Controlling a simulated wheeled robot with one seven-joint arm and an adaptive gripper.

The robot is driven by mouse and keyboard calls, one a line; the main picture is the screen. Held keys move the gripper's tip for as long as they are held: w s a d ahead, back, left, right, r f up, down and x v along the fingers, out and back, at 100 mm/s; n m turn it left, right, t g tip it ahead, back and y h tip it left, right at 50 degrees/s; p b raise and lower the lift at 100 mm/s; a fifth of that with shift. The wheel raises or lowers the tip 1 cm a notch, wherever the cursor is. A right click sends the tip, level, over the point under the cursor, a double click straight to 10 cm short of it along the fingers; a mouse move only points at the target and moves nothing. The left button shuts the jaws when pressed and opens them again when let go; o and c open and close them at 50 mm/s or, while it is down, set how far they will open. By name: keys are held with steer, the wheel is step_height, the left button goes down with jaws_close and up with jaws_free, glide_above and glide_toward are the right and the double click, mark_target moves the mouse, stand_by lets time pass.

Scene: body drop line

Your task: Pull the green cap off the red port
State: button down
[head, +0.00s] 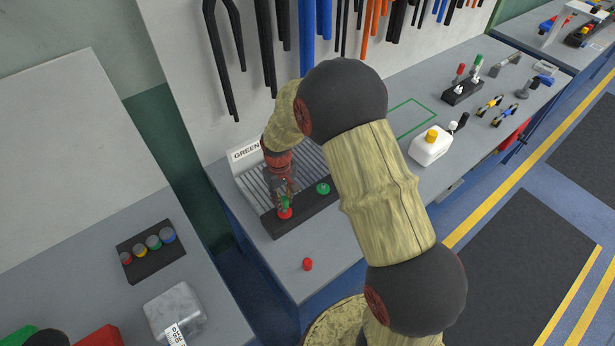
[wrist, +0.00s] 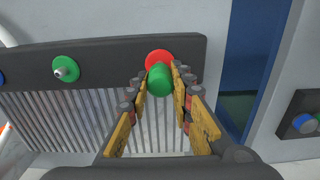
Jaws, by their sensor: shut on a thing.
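The red port (wrist: 158,56) is a red disc on a dark bar, and in the head view the red port (head: 285,214) is at the bar's near left part. The green cap (wrist: 160,80) is in front of the red disc in the wrist view, and the green cap (head: 286,202) stands above the red disc in the head view. I cannot tell whether cap and port still touch. My gripper (wrist: 160,83) has its two yellow-and-dark fingers shut on the green cap from both sides. In the head view my gripper (head: 284,193) hangs over the red port.
A green port (head: 323,188) with a bare metal nub is on the same bar. A loose red cap (head: 307,264) stands on the bench in front. A ribbed panel with a "GREEN" sign (head: 245,152) is behind.

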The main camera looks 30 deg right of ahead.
mark_target(283, 198)
steer(key=shift+r+p, duration=1.1)
steer(key=shift+r, duration=0.95)
